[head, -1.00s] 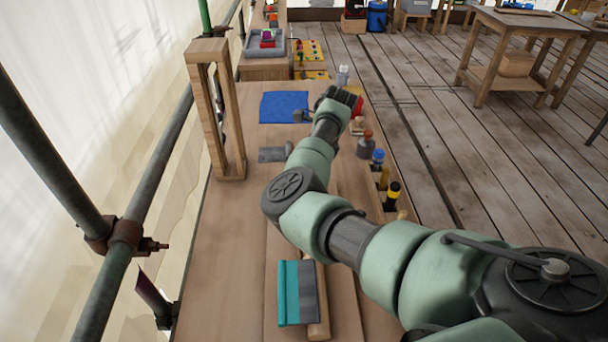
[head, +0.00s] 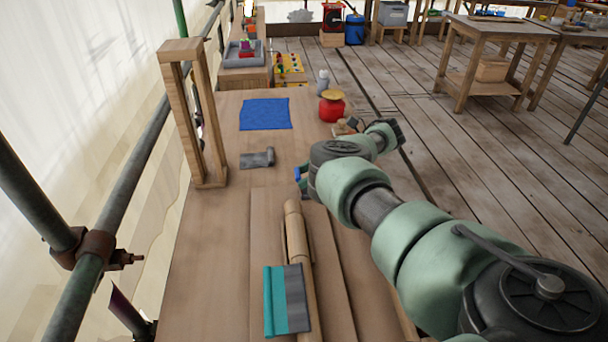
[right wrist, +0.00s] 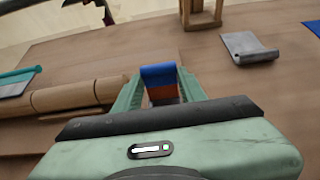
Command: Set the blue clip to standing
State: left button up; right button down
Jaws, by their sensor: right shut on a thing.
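The blue clip (right wrist: 158,76) shows in the right wrist view between the green fingers of my right gripper (right wrist: 160,90). It has a blue upper part with an orange-brown band below. The gripper is shut on it. In the head view, a small blue part (head: 300,175) shows at the left side of my right wrist, over the bench, and most of the gripper is hidden behind the wrist. I cannot tell whether the clip touches the bench top. My left gripper is not in view.
A wooden rod (head: 295,232) and a teal-and-grey piece (head: 287,300) lie on the near bench. A grey metal part (head: 257,159), a blue cloth (head: 265,114) and a red pot (head: 332,107) lie farther back. A tall wooden frame (head: 196,115) stands at the left edge.

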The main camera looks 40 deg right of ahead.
jog(key=shift+s+d, duration=0.1)
jog(key=shift+d, duration=0.1)
dwell(0.5)
jog(key=c, duration=0.8)
grip_release()
jog(key=shift+f, duration=0.1)
jog(key=shift+s+d+r, duration=0.15)
jog(key=shift+d+r, duration=0.1)
jog(key=shift+d, duration=0.05)
jog(key=v, duration=0.3)
jog(key=p+v, duration=0.1)
jog(key=v, duration=0.3)
jog(key=shift+d+f, duration=0.1)
jog(key=shift+f, duration=0.1)
